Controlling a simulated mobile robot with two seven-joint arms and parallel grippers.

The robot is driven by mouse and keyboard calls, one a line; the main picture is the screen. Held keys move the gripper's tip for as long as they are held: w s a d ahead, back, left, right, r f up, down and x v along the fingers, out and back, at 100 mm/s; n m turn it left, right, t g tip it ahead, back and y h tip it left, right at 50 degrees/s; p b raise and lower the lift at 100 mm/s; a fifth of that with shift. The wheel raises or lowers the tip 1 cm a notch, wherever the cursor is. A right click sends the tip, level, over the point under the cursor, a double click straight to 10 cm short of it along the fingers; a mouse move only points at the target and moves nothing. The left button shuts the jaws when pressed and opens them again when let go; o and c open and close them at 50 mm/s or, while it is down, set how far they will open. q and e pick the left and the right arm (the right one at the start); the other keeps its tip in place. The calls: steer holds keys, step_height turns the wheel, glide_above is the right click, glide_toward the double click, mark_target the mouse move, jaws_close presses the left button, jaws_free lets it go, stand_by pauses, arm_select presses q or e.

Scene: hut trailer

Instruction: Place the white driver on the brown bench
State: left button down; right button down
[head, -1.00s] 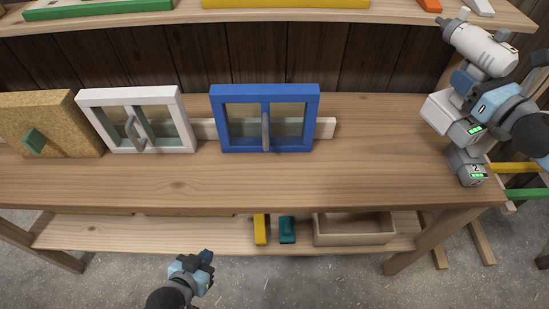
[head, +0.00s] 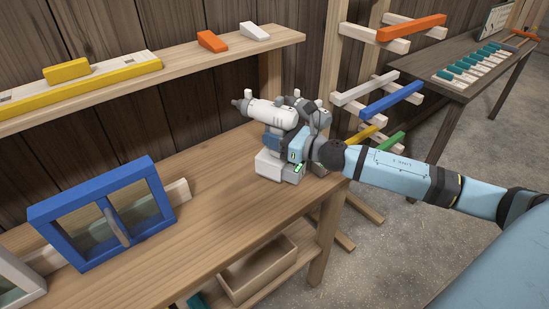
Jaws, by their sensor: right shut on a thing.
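The white driver (head: 266,112) is upright at the right end of a wooden workbench (head: 225,165), its nose pointing left. My right gripper (head: 294,146) is shut on it at the handle, and the arm comes in from the right. The gripper hides part of the handle. I cannot tell whether the white base (head: 272,165) touches the workbench top. A greyer tool-like shape (head: 318,118) shows close behind the driver, partly hidden. A dark brown bench (head: 455,88) stands farther back at the right. My left gripper is out of view.
A blue-framed window (head: 95,190) stands on the workbench at left. A shelf (head: 190,62) holds yellow, orange and white pieces. A rack with coloured bars (head: 392,98) stands between the benches. Teal-and-white pieces (head: 478,66) sit on the dark bench, leaving its near left part bare.

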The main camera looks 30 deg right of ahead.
mark_target(275, 155)
step_height(275, 155, down, 2)
steer(key=shift+f, duration=0.5)
steer(key=shift+f+b, duration=0.3)
steer(key=shift+f, duration=1.45)
steer(key=shift+f, duration=0.15)
steer(key=c, duration=0.7)
jaws_free()
steer(key=shift+s, duration=0.1)
